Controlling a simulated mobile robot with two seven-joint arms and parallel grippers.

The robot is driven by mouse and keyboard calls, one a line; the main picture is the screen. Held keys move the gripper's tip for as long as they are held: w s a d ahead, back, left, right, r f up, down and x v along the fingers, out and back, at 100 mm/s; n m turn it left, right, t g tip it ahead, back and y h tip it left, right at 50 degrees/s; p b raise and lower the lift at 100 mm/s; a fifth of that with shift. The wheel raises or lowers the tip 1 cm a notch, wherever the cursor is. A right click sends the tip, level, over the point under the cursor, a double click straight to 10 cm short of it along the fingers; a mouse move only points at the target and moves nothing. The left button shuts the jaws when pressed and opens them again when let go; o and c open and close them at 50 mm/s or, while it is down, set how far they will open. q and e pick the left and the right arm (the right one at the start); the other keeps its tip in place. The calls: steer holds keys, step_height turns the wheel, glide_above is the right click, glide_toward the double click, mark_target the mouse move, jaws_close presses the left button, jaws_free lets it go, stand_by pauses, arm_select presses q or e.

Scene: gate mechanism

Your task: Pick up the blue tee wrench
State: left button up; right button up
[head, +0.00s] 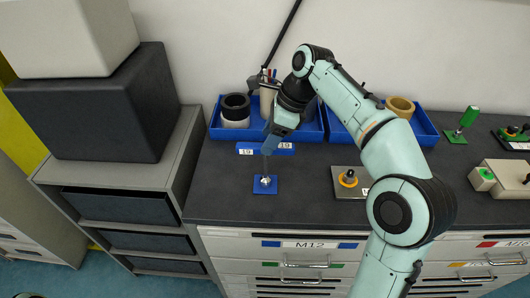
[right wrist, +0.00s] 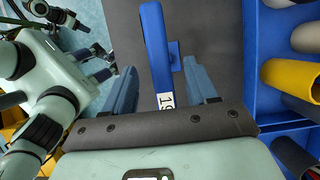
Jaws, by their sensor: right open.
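The blue tee wrench (head: 248,150) stands upright, its crossbar with white "19" labels on top and its thin stem running down to a small blue base plate (head: 259,189) on the dark worktop. My right gripper (head: 271,151) is at the crossbar, coming from above and behind its right part. In the right wrist view the wrench's blue bar (right wrist: 152,35) lies between the two spread fingers of the right gripper (right wrist: 159,68), with gaps on both sides. My left gripper (right wrist: 100,62) shows only small in the right wrist view; its jaw state is unclear.
Blue trays (head: 229,133) with cylinders stand along the wall behind the wrench. A dark box (head: 95,105) sits on the left cabinet. The worktop left of the wrench is clear.

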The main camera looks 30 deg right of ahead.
glide_above(265, 166)
steer(key=f, duration=0.4)
steer(key=shift+w+f, duration=0.25)
steer(key=shift+f, duration=0.05)
steer(key=shift+w+a+f, duration=0.15)
steer(key=shift+w+f, duration=0.05)
steer(key=shift+f, duration=0.25)
jaws_close()
